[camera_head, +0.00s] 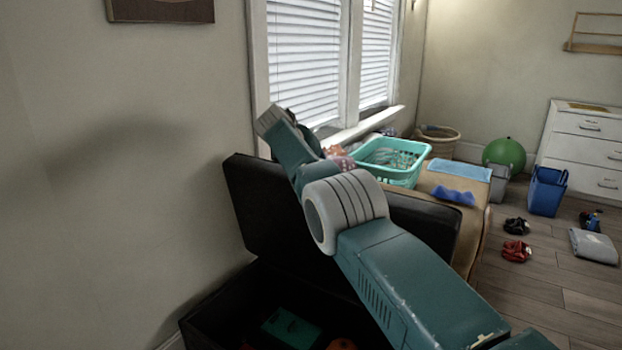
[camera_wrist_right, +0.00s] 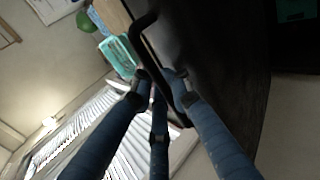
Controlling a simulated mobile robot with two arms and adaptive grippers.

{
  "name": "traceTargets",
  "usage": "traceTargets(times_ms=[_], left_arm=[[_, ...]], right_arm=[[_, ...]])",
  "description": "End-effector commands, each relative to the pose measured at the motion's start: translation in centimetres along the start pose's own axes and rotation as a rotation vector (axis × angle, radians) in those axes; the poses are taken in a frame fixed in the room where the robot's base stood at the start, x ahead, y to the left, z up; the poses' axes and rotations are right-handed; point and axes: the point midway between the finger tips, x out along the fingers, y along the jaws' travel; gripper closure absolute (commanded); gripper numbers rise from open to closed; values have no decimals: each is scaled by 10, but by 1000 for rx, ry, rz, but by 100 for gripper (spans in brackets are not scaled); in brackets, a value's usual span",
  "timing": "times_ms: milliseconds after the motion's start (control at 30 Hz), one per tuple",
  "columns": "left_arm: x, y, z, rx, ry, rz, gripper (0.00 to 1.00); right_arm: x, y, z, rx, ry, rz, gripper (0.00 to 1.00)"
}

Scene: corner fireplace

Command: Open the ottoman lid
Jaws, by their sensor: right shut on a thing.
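The black ottoman (camera_head: 225,308) stands against the wall in the head view, its box open at the top. Its black lid (camera_head: 246,200) is raised and tilted up, with my right arm crossing in front of it. A green item (camera_head: 290,328) and an orange item (camera_head: 341,344) lie inside the dark box. In the right wrist view, my right gripper (camera_wrist_right: 158,82) is shut on the black curved handle (camera_wrist_right: 137,37) at the lid (camera_wrist_right: 215,60). In the head view the fingers are hidden behind the arm and lid. My left gripper is in neither view.
A turquoise laundry basket (camera_head: 392,160) sits on a tan surface (camera_head: 425,183) beyond the lid. A window sill (camera_head: 365,122) runs behind. Dark red shoes (camera_head: 516,251), a blue bin (camera_head: 546,192) and a green ball (camera_head: 504,154) are on the floor at right.

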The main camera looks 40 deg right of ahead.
Motion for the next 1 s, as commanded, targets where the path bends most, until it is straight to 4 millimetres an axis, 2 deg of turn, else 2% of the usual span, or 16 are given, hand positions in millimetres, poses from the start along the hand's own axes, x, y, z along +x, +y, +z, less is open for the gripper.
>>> traceTargets(times_ms=[200, 533, 567, 600, 633, 1000], left_arm=[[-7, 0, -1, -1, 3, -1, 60], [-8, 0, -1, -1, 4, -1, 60], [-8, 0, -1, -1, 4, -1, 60], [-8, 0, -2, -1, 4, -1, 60], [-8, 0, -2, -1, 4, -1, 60], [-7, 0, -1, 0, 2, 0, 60]], right_arm=[[3, 1, 4, -1, 4, -18, 100], [2, 2, 4, -1, 4, -17, 100], [2, 2, 4, -1, 4, -17, 79], [2, 2, 4, -1, 4, -17, 71], [2, 2, 4, -1, 4, -17, 68], [1, 2, 3, -1, 4, -15, 68]])
